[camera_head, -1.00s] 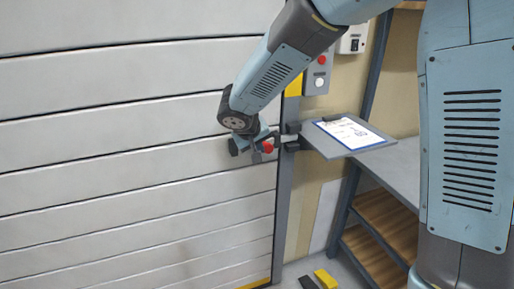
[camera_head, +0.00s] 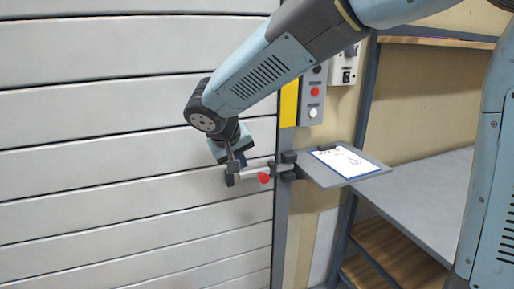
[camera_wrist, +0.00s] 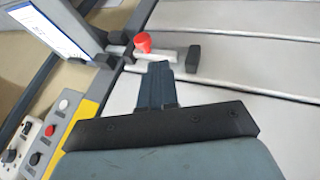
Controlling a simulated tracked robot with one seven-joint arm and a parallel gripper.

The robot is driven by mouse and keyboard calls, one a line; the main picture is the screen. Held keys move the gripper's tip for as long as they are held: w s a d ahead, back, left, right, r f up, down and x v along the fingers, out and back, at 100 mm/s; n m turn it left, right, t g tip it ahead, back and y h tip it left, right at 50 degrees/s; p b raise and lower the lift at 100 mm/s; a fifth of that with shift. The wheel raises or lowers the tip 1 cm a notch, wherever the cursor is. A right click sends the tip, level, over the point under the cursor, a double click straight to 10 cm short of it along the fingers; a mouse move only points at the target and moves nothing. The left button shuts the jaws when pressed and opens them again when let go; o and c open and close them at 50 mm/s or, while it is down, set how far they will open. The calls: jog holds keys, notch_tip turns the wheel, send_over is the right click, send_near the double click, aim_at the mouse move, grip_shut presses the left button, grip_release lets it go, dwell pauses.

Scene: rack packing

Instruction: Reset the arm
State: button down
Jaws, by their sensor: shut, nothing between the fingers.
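My gripper (camera_head: 233,162) is in front of the white slatted door, pointing down. In the wrist view its fingers (camera_wrist: 158,72) are together with nothing between them. They show close to a grey bar (camera_wrist: 172,54) with a red knob (camera_wrist: 142,42) and a black end block (camera_wrist: 193,58). In the head view the red knob (camera_head: 264,178) and the bar's black end (camera_head: 230,178) show just below my gripper. I cannot tell whether the fingertips touch the bar.
The slatted door (camera_head: 110,120) fills the left. A small shelf (camera_head: 325,176) with a clipboard (camera_head: 347,162) juts from the door post. A button box (camera_head: 313,98) is above it. A grey bench (camera_head: 425,190) stands at the right. Open space lies below my gripper.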

jog(key=s+d+r+m+g, duration=0.1)
jog(key=s+d+r+m, duration=0.15)
jog(key=d, duration=0.85)
jog(key=s+d+r+m+g, duration=0.1)
jog(key=s+d+r, duration=0.15)
jog(key=d, duration=0.85)
jog(key=s+d+m+t+y, duration=0.1)
jog(key=s+d+m+y, duration=0.1)
jog(key=s+d, duration=0.9)
jog(key=shift+s+d+r, duration=0.15)
jog(key=shift+s+r, duration=0.2)
jog(key=shift+s, duration=0.35)
